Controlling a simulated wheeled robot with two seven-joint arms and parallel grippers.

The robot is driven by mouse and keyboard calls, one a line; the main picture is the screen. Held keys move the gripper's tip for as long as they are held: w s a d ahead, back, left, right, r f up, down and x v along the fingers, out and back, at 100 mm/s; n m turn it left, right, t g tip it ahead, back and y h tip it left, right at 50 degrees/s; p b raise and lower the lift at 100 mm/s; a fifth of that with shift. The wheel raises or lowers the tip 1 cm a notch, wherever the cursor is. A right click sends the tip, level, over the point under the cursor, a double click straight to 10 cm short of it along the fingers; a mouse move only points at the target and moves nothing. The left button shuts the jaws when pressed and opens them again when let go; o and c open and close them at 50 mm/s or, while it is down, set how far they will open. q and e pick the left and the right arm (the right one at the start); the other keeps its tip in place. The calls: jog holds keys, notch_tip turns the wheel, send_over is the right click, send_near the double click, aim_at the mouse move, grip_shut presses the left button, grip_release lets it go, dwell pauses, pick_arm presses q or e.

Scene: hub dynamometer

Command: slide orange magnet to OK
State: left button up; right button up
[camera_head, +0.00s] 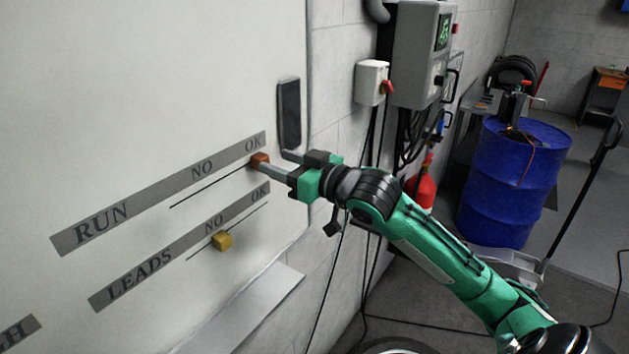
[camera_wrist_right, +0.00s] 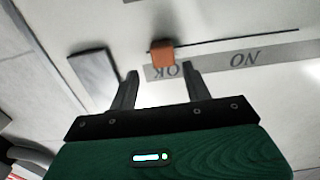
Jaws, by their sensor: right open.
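The orange magnet (camera_head: 260,160) sits on the white board (camera_head: 130,120) at the right end of the RUN row's line, just under the word OK. In the right wrist view the orange magnet (camera_wrist_right: 162,53) lies just beyond the fingertips, beside the OK lettering (camera_wrist_right: 167,72). My right gripper (camera_head: 268,168) is open, with its fingers pointing at the board close to the magnet. In the right wrist view its two fingers (camera_wrist_right: 160,73) stand apart with nothing between them; I cannot tell whether one touches the magnet. My left gripper is not in view.
A yellow magnet (camera_head: 222,241) sits on the LEADS row near NO, below. A ledge (camera_head: 240,308) juts out below. A control box (camera_head: 420,52) and a blue drum (camera_head: 512,182) stand to the right.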

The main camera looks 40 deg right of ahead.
jog(key=b+v, duration=0.4)
jog(key=v, duration=0.6)
jog(key=shift+d, duration=0.15)
